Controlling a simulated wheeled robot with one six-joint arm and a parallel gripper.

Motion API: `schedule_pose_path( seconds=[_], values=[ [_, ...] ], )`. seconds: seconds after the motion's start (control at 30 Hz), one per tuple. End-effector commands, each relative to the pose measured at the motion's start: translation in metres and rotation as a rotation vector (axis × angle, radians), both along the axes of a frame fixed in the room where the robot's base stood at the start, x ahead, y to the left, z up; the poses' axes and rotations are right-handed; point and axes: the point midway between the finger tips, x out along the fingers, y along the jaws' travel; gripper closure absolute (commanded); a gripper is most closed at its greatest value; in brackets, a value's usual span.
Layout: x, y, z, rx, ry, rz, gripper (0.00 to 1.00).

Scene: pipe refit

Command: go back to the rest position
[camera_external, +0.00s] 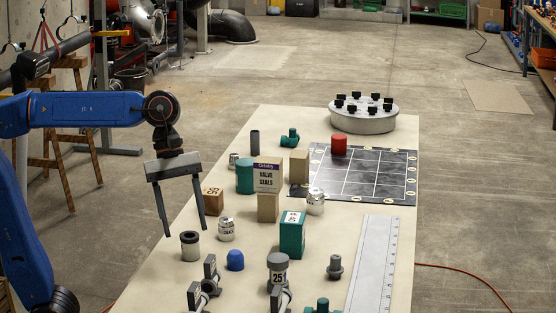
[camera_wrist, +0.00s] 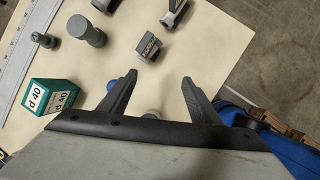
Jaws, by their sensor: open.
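My gripper (camera_external: 184,219) is raised above the left edge of the long beige table (camera_external: 262,125). Its two fingers point down and stand wide apart, with nothing between them. In the wrist view my gripper (camera_wrist: 158,88) also shows open, and a blue cap and a grey-topped piece show partly behind the fingers. No part is in contact with the fingers as far as I can see.
The table holds a green box (camera_external: 292,235), a blue cap (camera_external: 235,260), a grey-capped cylinder (camera_external: 277,270), a valve seals box (camera_external: 267,175), a dark grid board (camera_external: 385,174) with a red cylinder (camera_external: 339,145), a round rack (camera_external: 363,118) and a long ruler (camera_external: 373,265).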

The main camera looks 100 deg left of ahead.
Motion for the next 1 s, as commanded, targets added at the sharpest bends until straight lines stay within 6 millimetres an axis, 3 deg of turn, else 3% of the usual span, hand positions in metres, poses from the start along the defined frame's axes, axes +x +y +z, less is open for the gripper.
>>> schedule_pose_path(
  seconds=[0.03,0.2,0.3,0.5,0.7,1.0],
  values=[
    [-0.016,-0.023,-0.01,0.003,-0.01,-0.086,0.43],
    [-0.07,-0.083,-0.043,0.008,-0.049,-0.36,0.43],
    [-0.1,-0.109,-0.062,0.006,-0.073,-0.502,0.43],
    [-0.147,-0.14,-0.09,0.004,-0.113,-0.708,0.43],
    [-0.184,-0.152,-0.118,0.036,-0.168,-0.895,0.43],
    [-0.199,-0.127,-0.147,0.208,-0.284,-1.128,0.43]
  ],
)
